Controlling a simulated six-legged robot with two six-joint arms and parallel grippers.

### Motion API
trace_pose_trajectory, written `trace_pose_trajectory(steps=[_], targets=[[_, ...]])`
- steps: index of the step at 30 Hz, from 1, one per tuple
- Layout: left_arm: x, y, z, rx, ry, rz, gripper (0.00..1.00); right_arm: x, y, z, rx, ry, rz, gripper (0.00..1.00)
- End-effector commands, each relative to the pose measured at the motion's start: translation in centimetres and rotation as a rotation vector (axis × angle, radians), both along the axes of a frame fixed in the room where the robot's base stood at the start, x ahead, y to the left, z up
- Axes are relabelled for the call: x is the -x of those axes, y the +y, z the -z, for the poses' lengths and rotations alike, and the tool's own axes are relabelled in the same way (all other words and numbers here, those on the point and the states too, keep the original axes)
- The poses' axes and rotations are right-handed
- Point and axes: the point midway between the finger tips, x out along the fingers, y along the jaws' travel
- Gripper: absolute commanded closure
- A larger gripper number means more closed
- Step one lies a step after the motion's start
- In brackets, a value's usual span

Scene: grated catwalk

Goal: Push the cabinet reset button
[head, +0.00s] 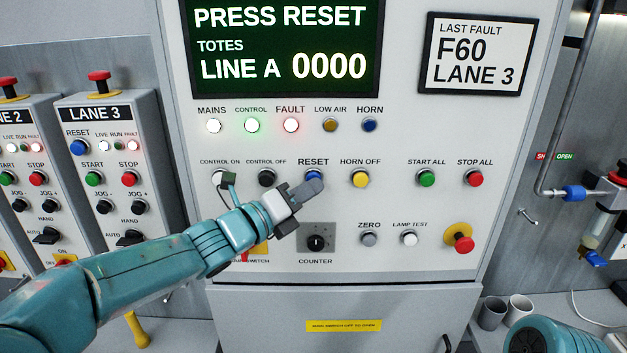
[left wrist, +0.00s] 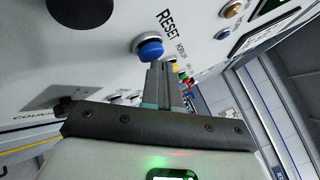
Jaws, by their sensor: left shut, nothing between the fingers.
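The cabinet's blue RESET button (head: 314,175) sits in the middle row of the panel, under its RESET label. My left gripper (head: 318,187) is shut and empty, its fingertips in front of the lower part of that button in the head view. The left wrist view shows the blue button (left wrist: 150,48) just beyond the shut fingertips (left wrist: 163,66); whether they touch it I cannot tell. The display (head: 285,45) reads PRESS RESET, TOTES LINE A 0000. The FAULT lamp (head: 291,126) glows with a red halo. My right gripper is not in view.
A black CONTROL OFF button (head: 267,177) and a yellow HORN OFF button (head: 360,179) flank RESET. Two cups (head: 504,312) stand lower right.

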Motion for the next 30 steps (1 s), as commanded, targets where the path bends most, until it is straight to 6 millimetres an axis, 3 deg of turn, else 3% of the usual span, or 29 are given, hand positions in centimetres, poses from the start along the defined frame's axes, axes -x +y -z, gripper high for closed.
trace_pose_trajectory(steps=[30], targets=[[-1.0, 0.06, -0.03, 0.0, -0.001, -0.001, 1.0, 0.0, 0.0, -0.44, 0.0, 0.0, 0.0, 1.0]])
